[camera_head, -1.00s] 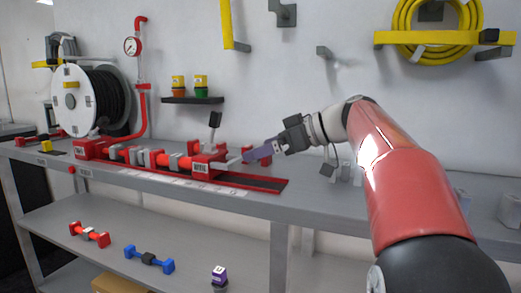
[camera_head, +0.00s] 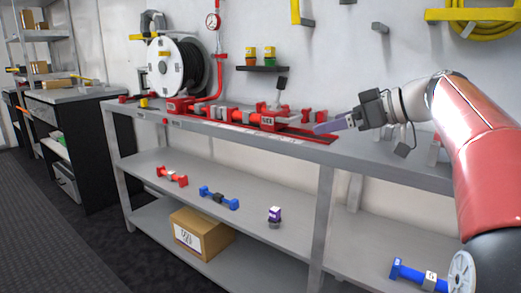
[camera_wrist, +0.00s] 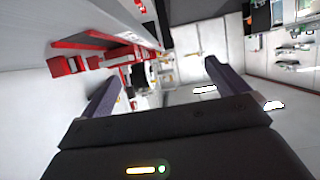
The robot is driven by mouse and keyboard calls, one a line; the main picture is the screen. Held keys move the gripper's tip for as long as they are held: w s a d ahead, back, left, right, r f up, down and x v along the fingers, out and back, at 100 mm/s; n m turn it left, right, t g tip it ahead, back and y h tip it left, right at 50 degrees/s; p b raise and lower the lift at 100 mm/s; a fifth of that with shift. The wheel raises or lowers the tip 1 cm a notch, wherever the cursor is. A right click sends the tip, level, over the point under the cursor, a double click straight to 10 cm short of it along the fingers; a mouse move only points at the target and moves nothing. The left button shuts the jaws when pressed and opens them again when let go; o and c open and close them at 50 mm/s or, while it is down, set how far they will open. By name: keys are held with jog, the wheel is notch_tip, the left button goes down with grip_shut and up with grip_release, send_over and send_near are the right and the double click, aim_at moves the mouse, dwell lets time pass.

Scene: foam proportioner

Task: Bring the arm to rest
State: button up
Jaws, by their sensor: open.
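My gripper (camera_head: 330,125) is at the right in the head view, held out to the left over the workbench top. In the wrist view its two purple-grey fingers (camera_wrist: 160,85) stand wide apart with nothing between them. My red and white arm reaches in from the right edge. The red proportioner assembly (camera_head: 240,117) lies along the bench (camera_head: 400,172), to the left of the gripper. It also shows in the wrist view (camera_wrist: 100,60), partly cut by perspective. Whether the fingers touch anything on the bench cannot be seen, but they look empty.
On the shelf below lie a red part (camera_head: 172,176), a blue part (camera_head: 219,198) and a purple-topped item (camera_head: 274,216). A cardboard box (camera_head: 205,240) stands lower down, and another blue part (camera_head: 418,274) lies at lower right. A hose reel (camera_head: 178,66) stands behind. Floor at left is clear.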

jog(key=s+a+f+m+g+h, duration=0.1)
jog(key=s+a+f+m+h, duration=0.15)
jog(key=s+f, duration=0.45)
jog(key=s+a+f+m+g+h, duration=0.1)
jog(key=s+a+f+m+h, duration=0.1)
jog(key=s+f+m+h, duration=0.35)
jog(key=s+d+f+m+h+p, duration=0.1)
jog(key=s+d+f+m+h, duration=0.1)
jog(key=s+f, duration=1.3)
jog(key=shift+s+d+m+h, duration=0.15)
jog(key=shift+d+m+h, duration=0.2)
jog(key=shift+d, duration=0.25)
